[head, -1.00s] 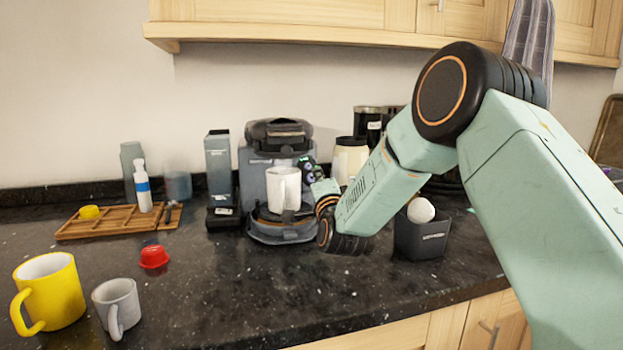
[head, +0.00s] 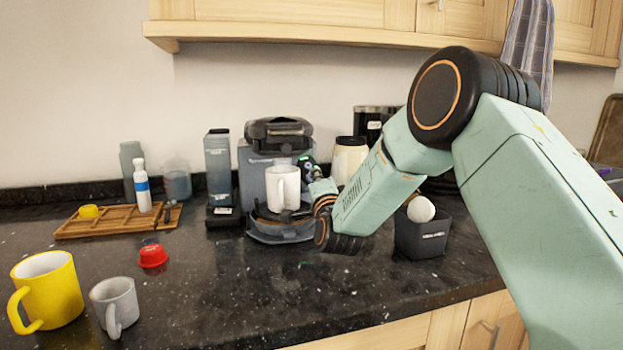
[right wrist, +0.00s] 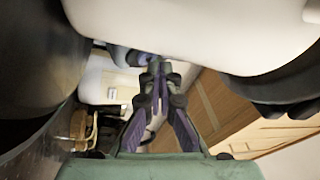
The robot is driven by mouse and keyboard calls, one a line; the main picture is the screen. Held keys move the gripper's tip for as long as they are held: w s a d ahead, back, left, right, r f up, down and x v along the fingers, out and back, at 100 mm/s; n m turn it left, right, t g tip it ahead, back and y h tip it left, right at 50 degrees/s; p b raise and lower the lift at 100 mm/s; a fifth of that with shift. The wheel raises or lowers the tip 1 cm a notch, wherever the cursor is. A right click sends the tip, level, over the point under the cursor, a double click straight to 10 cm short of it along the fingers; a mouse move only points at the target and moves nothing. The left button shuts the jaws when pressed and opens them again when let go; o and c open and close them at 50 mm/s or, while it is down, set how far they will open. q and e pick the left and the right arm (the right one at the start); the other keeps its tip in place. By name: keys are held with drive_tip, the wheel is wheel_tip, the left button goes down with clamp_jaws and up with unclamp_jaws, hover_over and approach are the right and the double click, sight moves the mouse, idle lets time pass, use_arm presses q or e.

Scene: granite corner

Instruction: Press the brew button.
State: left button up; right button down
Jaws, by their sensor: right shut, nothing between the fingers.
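The coffee machine (head: 256,185) stands against the wall in the middle of the counter. A white mug (head: 283,188) stands upright on its drip tray (head: 283,232). My right gripper (head: 305,168) is at the machine's front right, just right of the mug, partly hidden by its own wrist. In the right wrist view my right gripper (right wrist: 158,72) is shut and empty, its fingertips together. A large pale rounded surface, which looks like the mug (right wrist: 190,30), fills the top close to the fingers. I cannot make out the brew button. My left gripper is not in view.
A dark bin with a white ball (head: 421,209) stands right of my wrist. A cream canister (head: 350,158) is behind my forearm. A yellow mug (head: 55,290), a grey mug (head: 118,303), a red capsule (head: 153,256) and a wooden tray (head: 92,229) lie left. The front middle counter is clear.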

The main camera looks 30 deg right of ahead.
drive_tip(key=shift+w+f+b, duration=0.25)
drive_tip(key=shift+w+b, duration=0.15)
idle(0.8)
drive_tip(key=shift+s, duration=0.1)
drive_tip(key=shift+s+r+p, duration=0.1)
drive_tip(key=shift+s+p, duration=0.2)
drive_tip(key=shift+s, duration=0.05)
drive_tip(key=shift+s+d+r, duration=0.1)
drive_tip(key=shift+s+r, duration=0.1)
drive_tip(key=shift+s, duration=0.05)
drive_tip(key=s+p, duration=0.1)
drive_tip(key=s+r+p, duration=0.1)
drive_tip(key=s, duration=0.1)
drive_tip(key=s+r, duration=0.1)
drive_tip(key=shift+s+r+p, duration=0.15)
drive_tip(key=shift+r+p, duration=0.1)
drive_tip(key=shift+p, duration=0.15)
drive_tip(key=shift+f, duration=0.1)
idle(0.9)
